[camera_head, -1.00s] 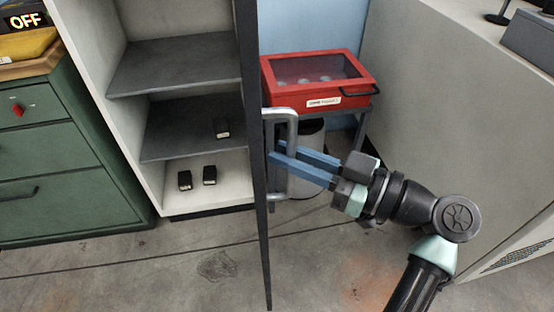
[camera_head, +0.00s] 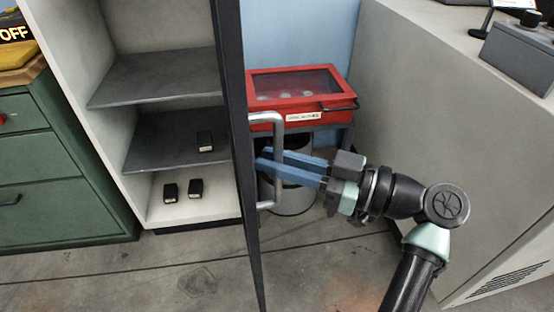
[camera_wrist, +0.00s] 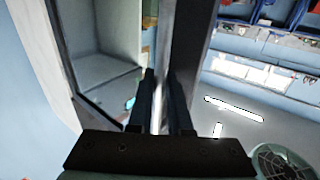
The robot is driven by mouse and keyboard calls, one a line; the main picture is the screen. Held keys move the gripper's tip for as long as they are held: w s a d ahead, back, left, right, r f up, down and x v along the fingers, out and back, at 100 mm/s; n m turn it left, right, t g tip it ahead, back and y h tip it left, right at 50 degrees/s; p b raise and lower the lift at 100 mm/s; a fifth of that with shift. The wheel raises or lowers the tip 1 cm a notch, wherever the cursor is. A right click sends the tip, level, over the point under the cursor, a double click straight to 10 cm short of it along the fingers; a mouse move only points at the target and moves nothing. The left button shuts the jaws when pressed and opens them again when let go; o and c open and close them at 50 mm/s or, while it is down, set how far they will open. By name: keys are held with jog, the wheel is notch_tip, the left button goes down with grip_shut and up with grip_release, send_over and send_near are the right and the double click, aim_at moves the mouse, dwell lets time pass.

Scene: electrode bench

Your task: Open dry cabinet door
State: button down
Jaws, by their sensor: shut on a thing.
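The dry cabinet (camera_head: 85,100) stands at the left with its inside and grey shelves (camera_head: 165,75) showing. Its dark door (camera_head: 236,130) is swung open and seen nearly edge-on. A grey bar handle (camera_head: 279,150) is on the door's right face. My gripper (camera_head: 268,165) reaches in from the right with its blue fingers at the handle, shut on it. In the wrist view the dark fingers (camera_wrist: 161,100) close on the pale vertical handle bar (camera_wrist: 163,85). The exact contact is partly hidden by the fingers.
Several small black boxes (camera_head: 195,187) sit in the cabinet. A red glass-topped case (camera_head: 300,95) and a grey bin (camera_head: 295,195) stand behind the handle. A green drawer unit (camera_head: 60,170) is at the left, a large grey bench (camera_head: 440,110) at the right. Floor in front is clear.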

jog(key=c, duration=0.8)
grip_release()
jog(key=shift+c, duration=0.2)
jog(key=v, duration=1.3)
jog(key=shift+p, duration=0.35)
